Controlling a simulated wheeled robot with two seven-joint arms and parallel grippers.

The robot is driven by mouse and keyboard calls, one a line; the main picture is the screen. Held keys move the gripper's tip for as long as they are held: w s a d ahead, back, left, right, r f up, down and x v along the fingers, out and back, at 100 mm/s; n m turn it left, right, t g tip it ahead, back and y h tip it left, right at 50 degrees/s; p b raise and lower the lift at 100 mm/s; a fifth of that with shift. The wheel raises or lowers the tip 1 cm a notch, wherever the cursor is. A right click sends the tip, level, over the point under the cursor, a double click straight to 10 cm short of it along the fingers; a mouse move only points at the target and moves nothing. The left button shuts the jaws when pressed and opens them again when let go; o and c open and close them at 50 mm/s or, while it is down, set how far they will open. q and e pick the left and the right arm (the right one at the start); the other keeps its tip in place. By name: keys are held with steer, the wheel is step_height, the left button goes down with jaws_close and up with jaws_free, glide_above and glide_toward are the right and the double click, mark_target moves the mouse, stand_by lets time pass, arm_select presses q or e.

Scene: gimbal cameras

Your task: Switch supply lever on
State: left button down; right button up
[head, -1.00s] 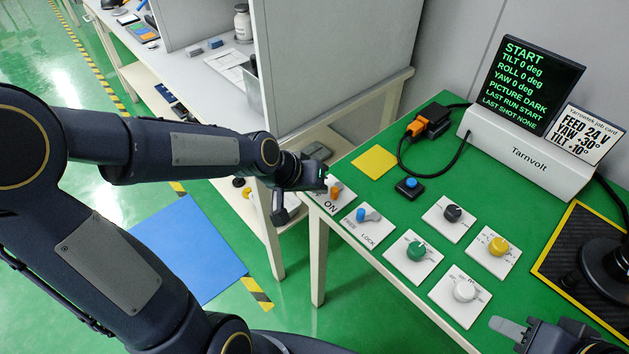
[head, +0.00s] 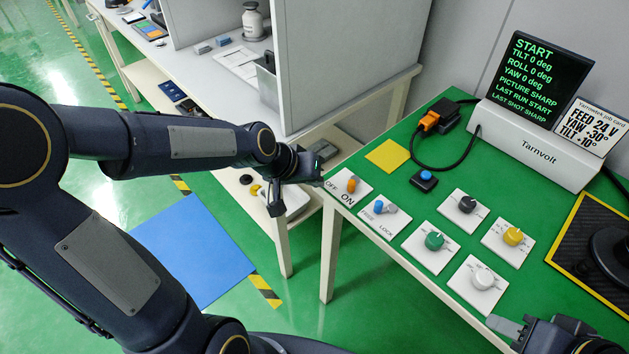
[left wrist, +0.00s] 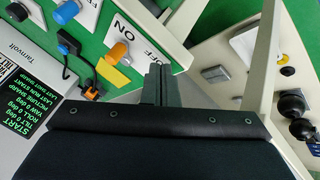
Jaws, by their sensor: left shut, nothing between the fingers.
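The supply switch is a white plate (head: 362,193) marked OFF and ON at the near left corner of the green table. Its orange lever (head: 351,185) shows in full; the left wrist view also shows it (left wrist: 118,51), with ON beside it and OFF towards my fingers. I cannot tell for certain which mark it is set to. My left gripper (head: 318,178) is shut and empty, just left of the plate and apart from the lever. Its closed fingers show in the left wrist view (left wrist: 158,84). My right gripper (head: 522,332) is partly cut off at the bottom right.
A FREE/LOCK switch with a blue lever (head: 379,206) sits beside the plate. Green (head: 434,240), black (head: 467,204), yellow (head: 513,236) and white (head: 482,278) knobs stand nearby. The Tarnvolt screen (head: 541,75) reads PICTURE SHARP. A grey-panelled bench stands behind my left arm.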

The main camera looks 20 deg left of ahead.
arm_select(q)
steer(key=d+p+v, duration=0.1)
steer(key=d+v, duration=0.1)
steer(key=v, duration=0.7)
steer(key=shift+s+r, duration=0.3)
steer(key=shift+s, duration=0.1)
steer(key=shift+a, duration=0.1)
